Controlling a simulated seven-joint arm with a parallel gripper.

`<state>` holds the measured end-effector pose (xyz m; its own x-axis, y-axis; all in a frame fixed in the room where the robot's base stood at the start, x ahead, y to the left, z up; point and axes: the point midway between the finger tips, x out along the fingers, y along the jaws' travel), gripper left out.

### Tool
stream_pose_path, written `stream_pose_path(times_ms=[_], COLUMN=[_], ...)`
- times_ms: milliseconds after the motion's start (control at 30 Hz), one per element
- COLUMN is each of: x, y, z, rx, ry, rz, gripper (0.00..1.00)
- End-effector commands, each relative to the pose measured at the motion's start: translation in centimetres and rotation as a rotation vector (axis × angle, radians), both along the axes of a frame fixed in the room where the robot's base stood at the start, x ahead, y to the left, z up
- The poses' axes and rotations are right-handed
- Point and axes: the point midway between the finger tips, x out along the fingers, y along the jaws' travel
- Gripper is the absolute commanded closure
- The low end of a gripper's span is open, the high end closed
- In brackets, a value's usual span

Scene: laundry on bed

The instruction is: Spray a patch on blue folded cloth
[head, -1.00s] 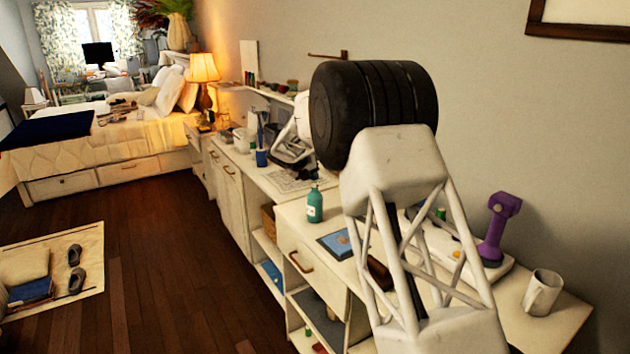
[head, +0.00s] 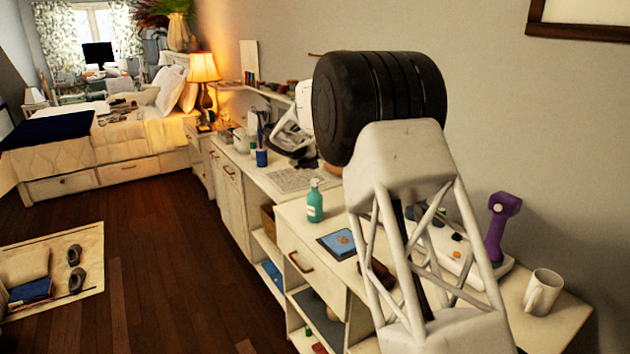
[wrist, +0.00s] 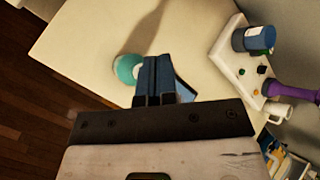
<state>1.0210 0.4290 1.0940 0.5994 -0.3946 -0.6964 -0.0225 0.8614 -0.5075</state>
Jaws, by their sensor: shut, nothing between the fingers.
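A teal bottle (head: 315,205) with a pale top stands upright on the white counter. In the wrist view the bottle (wrist: 124,68) shows from above, just left of my gripper's fingers, which cover part of it. My gripper (wrist: 155,75) is shut and empty; I cannot tell whether it touches the bottle. In the head view I cannot clearly make out its fingertips. A blue, folded-looking item (head: 30,291) lies on the pale floor mat beside a beige cushion. A dark navy cloth (head: 45,130) lies on the bed.
A flat blue item (head: 338,245) lies near the bottle on the counter (head: 295,215). A purple tool (head: 501,228) and white mug (head: 543,292) stand at right. A blue can (wrist: 253,38) is on a white tray. Shoes (head: 75,268) lie on the mat. The wooden floor is open.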

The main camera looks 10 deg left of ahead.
Motion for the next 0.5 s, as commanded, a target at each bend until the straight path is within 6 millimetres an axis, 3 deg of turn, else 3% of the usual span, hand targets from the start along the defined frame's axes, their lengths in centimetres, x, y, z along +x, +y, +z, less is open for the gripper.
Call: stream_pose_path(times_ms=[233, 500], x=[0.0, 0.0], y=[0.0, 0.0], z=[1.6, 1.9], rx=[0.001, 0.000], ry=[0.000, 0.001], rz=[-0.001, -0.001], gripper=[1.00, 1.00])
